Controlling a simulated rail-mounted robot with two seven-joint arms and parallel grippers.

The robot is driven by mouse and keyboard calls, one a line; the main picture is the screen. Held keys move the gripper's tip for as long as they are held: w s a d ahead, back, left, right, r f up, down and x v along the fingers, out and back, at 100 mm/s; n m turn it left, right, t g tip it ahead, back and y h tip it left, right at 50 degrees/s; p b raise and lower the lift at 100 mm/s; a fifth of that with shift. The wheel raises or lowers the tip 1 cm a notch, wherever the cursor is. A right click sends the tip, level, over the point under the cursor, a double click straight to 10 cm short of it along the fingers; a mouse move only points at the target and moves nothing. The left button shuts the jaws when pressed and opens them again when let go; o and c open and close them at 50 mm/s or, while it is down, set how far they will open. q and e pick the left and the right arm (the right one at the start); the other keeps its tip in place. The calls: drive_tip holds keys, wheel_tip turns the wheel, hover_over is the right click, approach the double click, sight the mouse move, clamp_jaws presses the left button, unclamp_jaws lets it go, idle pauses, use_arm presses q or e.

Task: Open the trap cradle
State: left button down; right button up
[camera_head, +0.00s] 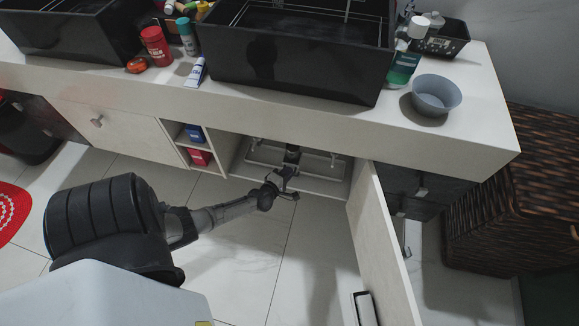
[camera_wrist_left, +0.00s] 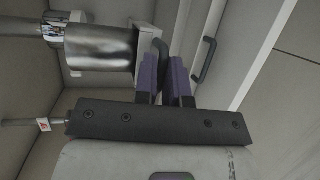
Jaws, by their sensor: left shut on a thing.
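The trap (camera_wrist_left: 100,48) is a shiny metal cylinder with pipework, at the upper left of the left wrist view. A pale bracket, seemingly the trap cradle (camera_wrist_left: 118,77), sits against it. A dark curved handle (camera_wrist_left: 161,50) stands beside the bracket. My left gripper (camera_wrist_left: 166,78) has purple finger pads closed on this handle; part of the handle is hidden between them. In the head view my left gripper (camera_head: 284,181) reaches the front of the open cabinet under the sink, with the dark trap (camera_head: 292,154) just behind it. My right gripper is not in view.
The cabinet door (camera_head: 378,245) stands open to the right of my left arm. An open shelf (camera_head: 199,148) with blue and red boxes is left of the opening. A wicker basket (camera_head: 520,190) stands far right. The tiled floor in front is largely clear.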

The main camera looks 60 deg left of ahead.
use_arm(q)
drive_tip(key=c, duration=1.2)
unclamp_jaws()
drive_tip(key=shift+d, duration=0.1)
drive_tip(key=shift+c, duration=0.2)
drive_tip(key=p+v, duration=0.5)
drive_tip(key=v, duration=0.8)
drive_tip(key=shift+s+d+p, duration=0.2)
drive_tip(key=shift+s+p, duration=0.15)
drive_tip(key=shift+s, duration=0.05)
